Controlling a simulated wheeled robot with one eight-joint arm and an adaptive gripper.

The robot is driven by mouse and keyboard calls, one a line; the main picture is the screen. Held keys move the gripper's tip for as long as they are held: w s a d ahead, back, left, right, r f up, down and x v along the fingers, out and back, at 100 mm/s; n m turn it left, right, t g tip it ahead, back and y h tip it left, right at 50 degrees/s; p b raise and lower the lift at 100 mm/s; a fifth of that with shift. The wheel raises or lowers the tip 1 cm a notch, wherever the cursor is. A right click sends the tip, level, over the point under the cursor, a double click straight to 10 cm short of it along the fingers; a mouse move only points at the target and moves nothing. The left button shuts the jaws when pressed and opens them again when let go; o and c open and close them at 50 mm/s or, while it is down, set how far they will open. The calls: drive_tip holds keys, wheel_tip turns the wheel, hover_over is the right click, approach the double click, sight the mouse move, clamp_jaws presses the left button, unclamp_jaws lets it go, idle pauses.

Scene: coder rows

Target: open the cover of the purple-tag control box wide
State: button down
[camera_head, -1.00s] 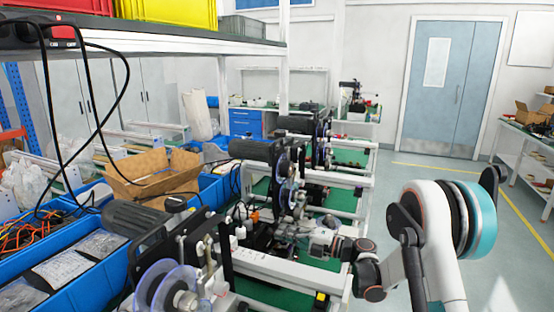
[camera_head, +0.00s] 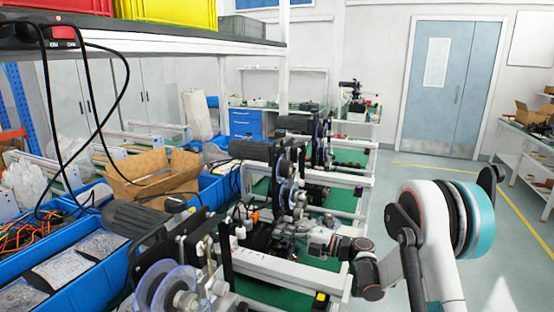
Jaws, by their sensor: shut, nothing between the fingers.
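My arm comes in from the right and reaches left over the near machine row. My gripper (camera_head: 268,238) is at its far end, small and dark among the machine parts; it is shut, with nothing seen in it. I cannot make out a purple tag, a control box or its cover. Small white and orange parts (camera_head: 254,216) sit just left of my gripper. Whether my gripper touches anything there cannot be told.
A white rail (camera_head: 285,272) runs below my gripper on the near machine. Clear spools (camera_head: 160,288) stand at the front left. Blue bins (camera_head: 75,285) and a cardboard box (camera_head: 150,178) lie left. A shelf (camera_head: 150,42) with black cables overhangs there. The floor (camera_head: 500,240) is clear at right.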

drive_tip(key=shift+w+a, duration=0.1)
drive_tip(key=shift+a, duration=0.15)
drive_tip(key=shift+w+a+r, duration=0.15)
drive_tip(key=shift+a, duration=0.15)
drive_tip(key=shift+w+a+r, duration=0.2)
drive_tip(key=shift+a, duration=0.4)
drive_tip(key=s+d+f+b, duration=0.1)
drive_tip(key=s+d, duration=0.1)
drive_tip(key=d, duration=0.3)
drive_tip(key=shift+d+f+b, duration=0.2)
drive_tip(key=shift+f+b, duration=0.2)
drive_tip(key=shift+r, duration=0.15)
